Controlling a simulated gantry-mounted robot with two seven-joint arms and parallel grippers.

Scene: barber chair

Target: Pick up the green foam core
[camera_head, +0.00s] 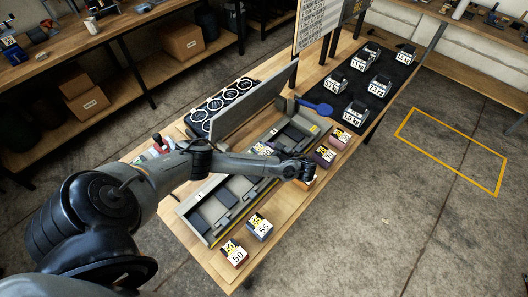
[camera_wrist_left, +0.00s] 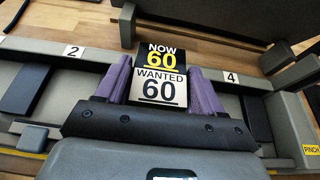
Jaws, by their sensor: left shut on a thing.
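My left arm reaches across the bench, and its wrist end (camera_head: 300,168) is over the front side of the grey tray (camera_head: 222,205). In the left wrist view my left gripper (camera_wrist_left: 160,66) has a purple strip on each side of a block (camera_wrist_left: 160,88). The block's tag reads NOW 60, WANTED 60. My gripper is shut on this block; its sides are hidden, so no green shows. My right gripper is not in view.
Blocks tagged 50 (camera_head: 235,253) and 55 (camera_head: 260,227) stand at the near front edge. A purple-sided block (camera_head: 323,156) and another block (camera_head: 340,138) stand farther right. A grey panel (camera_head: 255,100) rises behind the tray. Several tagged holders stand on a black mat.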

